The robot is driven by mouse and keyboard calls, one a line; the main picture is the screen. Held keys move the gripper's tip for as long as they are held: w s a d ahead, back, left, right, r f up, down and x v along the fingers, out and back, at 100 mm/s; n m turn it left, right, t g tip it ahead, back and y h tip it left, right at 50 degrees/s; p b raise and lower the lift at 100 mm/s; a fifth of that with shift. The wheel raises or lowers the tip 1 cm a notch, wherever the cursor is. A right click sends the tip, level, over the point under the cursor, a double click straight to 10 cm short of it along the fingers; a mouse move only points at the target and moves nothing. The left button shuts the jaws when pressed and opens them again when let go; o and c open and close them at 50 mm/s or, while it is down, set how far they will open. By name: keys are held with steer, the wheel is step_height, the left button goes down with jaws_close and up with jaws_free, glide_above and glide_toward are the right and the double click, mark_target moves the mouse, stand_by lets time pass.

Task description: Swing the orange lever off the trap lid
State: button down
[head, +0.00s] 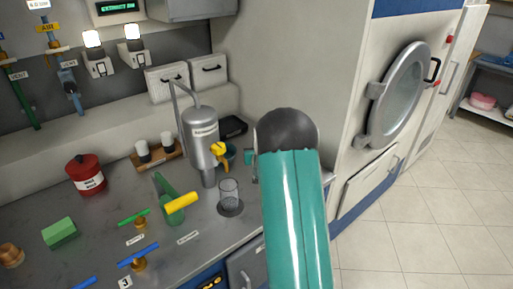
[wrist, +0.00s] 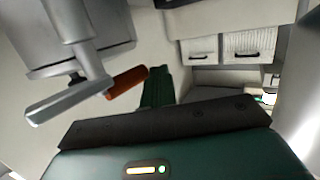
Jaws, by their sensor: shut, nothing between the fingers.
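The orange lever grip (wrist: 127,82) shows in the wrist view, left of centre, at the end of a grey metal bar (wrist: 68,98). The bar joins a grey shaft that comes down from a grey metal housing (wrist: 65,35) at the upper left. My gripper (wrist: 158,72) is shut and empty, its dark green fingers just right of the orange grip's end. I cannot tell whether they touch it. I cannot make out the trap lid for certain. In the head view my teal arm hides the gripper and the lever.
In the head view a grey counter (head: 100,215) holds a red can (head: 86,174), a green block (head: 59,232), coloured valve handles and a metal canister (head: 201,135). A white machine with a round door (head: 398,92) stands at the right. The tiled floor (head: 440,200) there is clear.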

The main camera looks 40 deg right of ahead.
steer(key=v, duration=1.3)
steer(key=shift+s+a, duration=0.15)
steer(key=shift+s, duration=0.2)
steer(key=shift+r, duration=0.15)
